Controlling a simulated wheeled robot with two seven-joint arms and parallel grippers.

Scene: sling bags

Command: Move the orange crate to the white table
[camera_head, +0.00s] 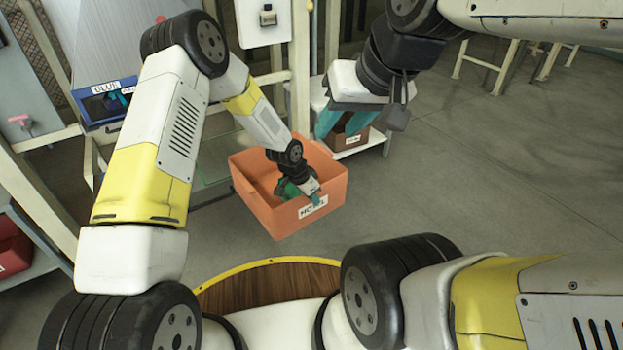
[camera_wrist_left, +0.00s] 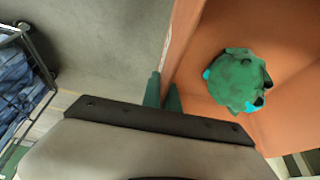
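The orange crate (camera_head: 325,178) is in the middle of the head view, with a white label on its near wall. It appears to hang over the floor. My left gripper (camera_head: 316,199) reaches across the crate and is shut on its labelled wall. In the left wrist view, the teal fingers (camera_wrist_left: 163,96) stand on either side of the crate's wall (camera_wrist_left: 183,40). A dark green rounded item (camera_wrist_left: 238,80) lies inside the crate. My right gripper (camera_head: 341,122) is open and empty beyond the crate. A white-topped table (camera_head: 372,142) shows partly behind it.
A small brown box (camera_head: 352,140) is on the white-topped table. A blue bin (camera_head: 105,101) and a red crate (camera_head: 12,250) are on racks at left. Pale table legs (camera_head: 490,62) stand at the upper right. The grey floor at right is clear.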

